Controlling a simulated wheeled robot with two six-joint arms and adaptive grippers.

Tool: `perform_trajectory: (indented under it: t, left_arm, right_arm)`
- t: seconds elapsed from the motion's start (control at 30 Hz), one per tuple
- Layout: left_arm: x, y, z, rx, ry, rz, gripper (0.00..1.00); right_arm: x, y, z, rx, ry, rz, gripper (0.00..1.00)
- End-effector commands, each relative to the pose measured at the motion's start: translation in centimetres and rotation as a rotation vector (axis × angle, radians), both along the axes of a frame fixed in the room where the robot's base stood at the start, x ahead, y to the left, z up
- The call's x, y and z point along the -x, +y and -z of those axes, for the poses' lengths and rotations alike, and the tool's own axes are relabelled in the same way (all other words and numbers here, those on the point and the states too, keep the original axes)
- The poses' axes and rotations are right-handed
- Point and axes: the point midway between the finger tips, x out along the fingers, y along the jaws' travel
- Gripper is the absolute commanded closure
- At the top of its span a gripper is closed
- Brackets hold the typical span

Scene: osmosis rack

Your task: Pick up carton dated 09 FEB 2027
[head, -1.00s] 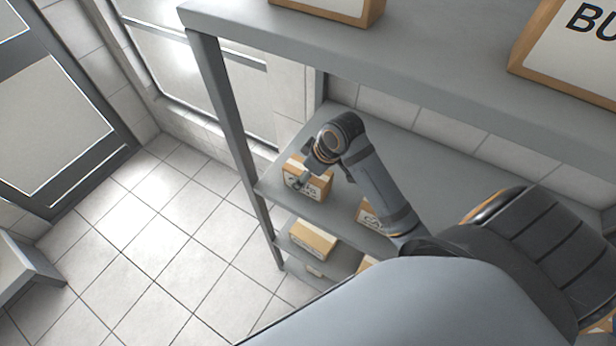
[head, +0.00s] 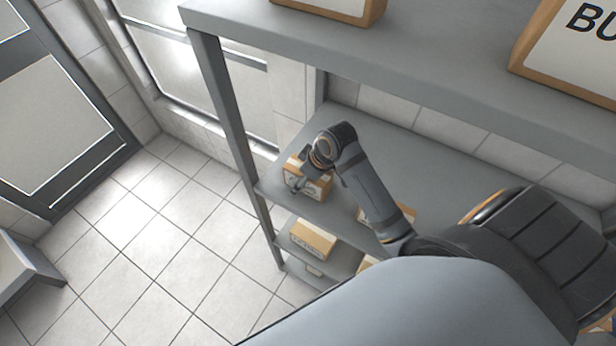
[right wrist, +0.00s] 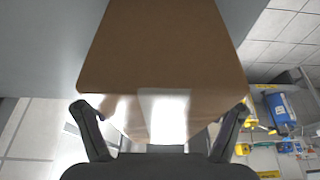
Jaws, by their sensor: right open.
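A brown carton with a white label (head: 318,187) sits at the left end of the middle shelf in the head view. Its date cannot be read. My right gripper (head: 297,183) is at its label side, with the wrist partly covering the carton. In the right wrist view the brown carton (right wrist: 160,50) fills the upper middle, its near face bright with glare. My right gripper (right wrist: 160,118) is open, with one finger towards each side of that face. Contact cannot be told. My left gripper is not in view.
Another carton (head: 405,213) stands further right on the same shelf (head: 440,165), partly behind my arm. A carton (head: 313,238) sits on the shelf below. Large cartons (head: 570,50) stand on the top shelf (head: 400,50). A shelf post (head: 235,120) rises at the left. Tiled floor there is clear.

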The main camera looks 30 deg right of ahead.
Motion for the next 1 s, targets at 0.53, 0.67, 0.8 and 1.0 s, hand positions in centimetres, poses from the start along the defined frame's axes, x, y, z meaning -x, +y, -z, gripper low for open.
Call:
perform_trajectory:
  t: [0.53,0.67,0.8,1.0]
  left_arm:
    - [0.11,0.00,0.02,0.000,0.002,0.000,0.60]
    - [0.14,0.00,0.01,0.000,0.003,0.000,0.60]
    - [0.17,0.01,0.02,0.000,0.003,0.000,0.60]
    - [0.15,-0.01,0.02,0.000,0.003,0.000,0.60]
  right_arm:
    - [0.01,0.01,0.00,0.000,0.000,0.000,0.72]
    - [-0.03,0.01,-0.03,-0.001,-0.001,0.000,0.84]
    - [-0.03,0.01,-0.03,-0.001,-0.001,0.000,0.84]
    - [-0.12,-0.01,-0.71,0.000,-0.002,0.000,0.84]
